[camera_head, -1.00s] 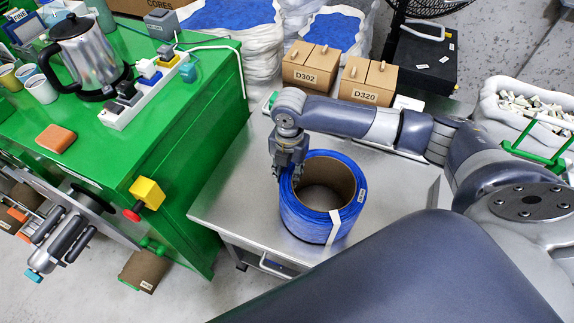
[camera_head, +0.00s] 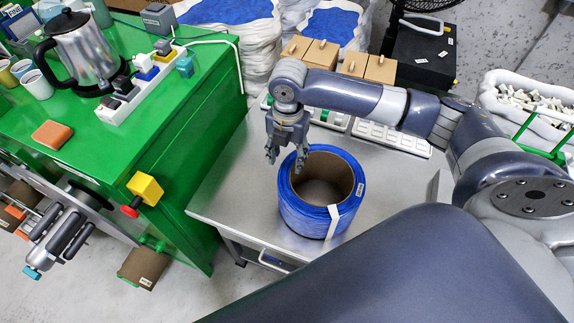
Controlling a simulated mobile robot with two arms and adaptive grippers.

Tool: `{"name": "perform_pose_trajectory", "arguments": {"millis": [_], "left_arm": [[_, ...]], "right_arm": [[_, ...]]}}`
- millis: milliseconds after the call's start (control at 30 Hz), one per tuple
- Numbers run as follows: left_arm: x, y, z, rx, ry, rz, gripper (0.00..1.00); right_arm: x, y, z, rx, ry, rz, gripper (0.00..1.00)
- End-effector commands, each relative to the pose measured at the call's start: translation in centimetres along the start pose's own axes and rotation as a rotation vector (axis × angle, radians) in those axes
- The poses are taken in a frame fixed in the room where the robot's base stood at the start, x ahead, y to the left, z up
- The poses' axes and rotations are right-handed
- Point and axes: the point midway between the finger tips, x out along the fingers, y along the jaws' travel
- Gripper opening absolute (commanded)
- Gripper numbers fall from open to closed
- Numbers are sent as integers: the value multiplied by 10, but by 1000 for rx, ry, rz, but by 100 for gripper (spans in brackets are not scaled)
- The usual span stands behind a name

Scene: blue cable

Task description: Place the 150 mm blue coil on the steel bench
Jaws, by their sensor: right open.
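The blue coil (camera_head: 318,218) stands on the steel bench (camera_head: 228,198), with its brown core opening facing up and a white strip down its front. My right gripper (camera_head: 286,158) is open and empty, pointing down just above the coil's upper left rim. Its fingers are apart from each other and overlap the rim in this view; I cannot tell whether they touch it.
The green workbench (camera_head: 168,170) at the left carries a kettle (camera_head: 84,55) and a power strip (camera_head: 140,88). Cardboard boxes (camera_head: 322,54) and a white tray (camera_head: 390,138) lie behind the coil. The bench's left part is bare.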

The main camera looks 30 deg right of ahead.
Motion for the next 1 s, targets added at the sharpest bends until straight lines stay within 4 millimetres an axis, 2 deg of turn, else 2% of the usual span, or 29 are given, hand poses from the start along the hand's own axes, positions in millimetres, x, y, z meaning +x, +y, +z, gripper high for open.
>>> {"name": "perform_pose_trajectory", "arguments": {"millis": [33,200,400,1000], "left_arm": [[3,0,0,0,0,0,38],[6,0,0,0,1,0,38],[7,0,0,0,1,0,38],[7,1,0,1,1,1,38]], "right_arm": [[-11,1,1,-1,-3,5,48],[-43,1,0,0,-2,4,48],[-63,0,0,0,0,1,48],[-65,0,0,1,1,0,48]]}}
